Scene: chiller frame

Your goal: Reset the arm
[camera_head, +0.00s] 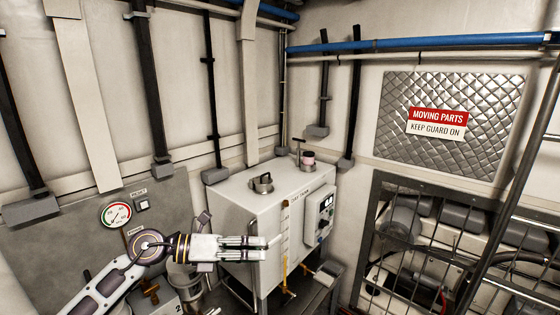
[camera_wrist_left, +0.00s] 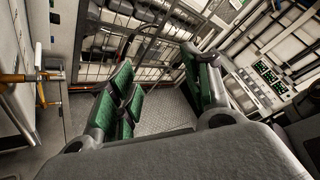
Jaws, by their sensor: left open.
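My left arm comes in from the lower left in the head view. My left gripper (camera_head: 264,248) points right, in front of the white cabinet tank, with empty jaws. In the left wrist view its green-padded fingers (camera_wrist_left: 160,92) are spread apart with floor showing between them. I see nothing held. My right gripper is in neither view.
The white tank (camera_head: 245,205) with a lidded top and a control box (camera_head: 319,214) stands behind the gripper. A gauge (camera_head: 116,214) is on the grey panel at left. A barred guard (camera_head: 440,250) is at right. A yellow-handled valve pipe (camera_head: 286,262) is near the fingertips.

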